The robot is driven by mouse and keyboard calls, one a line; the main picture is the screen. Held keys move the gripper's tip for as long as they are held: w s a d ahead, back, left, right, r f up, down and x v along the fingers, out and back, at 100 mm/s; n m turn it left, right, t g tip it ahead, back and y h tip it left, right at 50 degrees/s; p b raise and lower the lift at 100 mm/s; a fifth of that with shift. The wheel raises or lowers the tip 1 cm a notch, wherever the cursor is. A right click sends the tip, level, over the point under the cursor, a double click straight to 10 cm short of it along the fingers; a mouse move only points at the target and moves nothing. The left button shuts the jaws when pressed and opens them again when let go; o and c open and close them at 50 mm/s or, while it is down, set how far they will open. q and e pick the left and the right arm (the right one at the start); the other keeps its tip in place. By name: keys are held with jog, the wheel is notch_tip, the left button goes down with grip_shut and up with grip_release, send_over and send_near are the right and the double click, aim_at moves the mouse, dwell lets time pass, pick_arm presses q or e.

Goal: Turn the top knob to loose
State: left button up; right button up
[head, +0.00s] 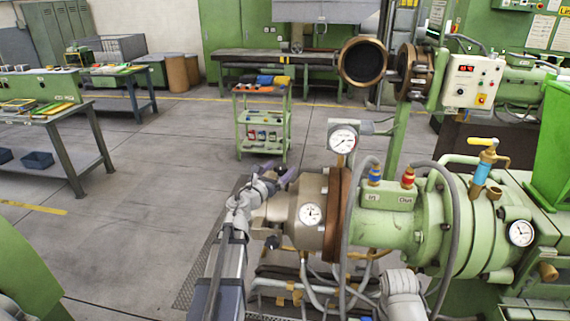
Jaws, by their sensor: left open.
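The green extruder (385,230) stands at the right, with a bronze-coloured head (312,212) at its left end. I cannot tell for sure which knob is the top one. A blue knob (375,172) and a red knob (408,177) stand upright on the extruder's top. A yellow-handled valve (484,150) is further right. My left gripper (287,178) is open and empty, just above and left of the bronze head, apart from the blue and red knobs. What looks like my right arm shows at the bottom, but its gripper is out of sight.
Pressure gauges stand on the extruder, one above the head (343,140). A grey hose (352,230) arches beside the blue knob. A control box (471,80) is at upper right. A green trolley (262,120) stands behind.

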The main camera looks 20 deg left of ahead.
pick_arm(q)
jog(key=w, duration=0.4)
jog(key=shift+w+d, duration=0.1)
jog(key=shift+w, duration=0.05)
jog(key=shift+c, duration=0.3)
jog(key=c, duration=1.3)
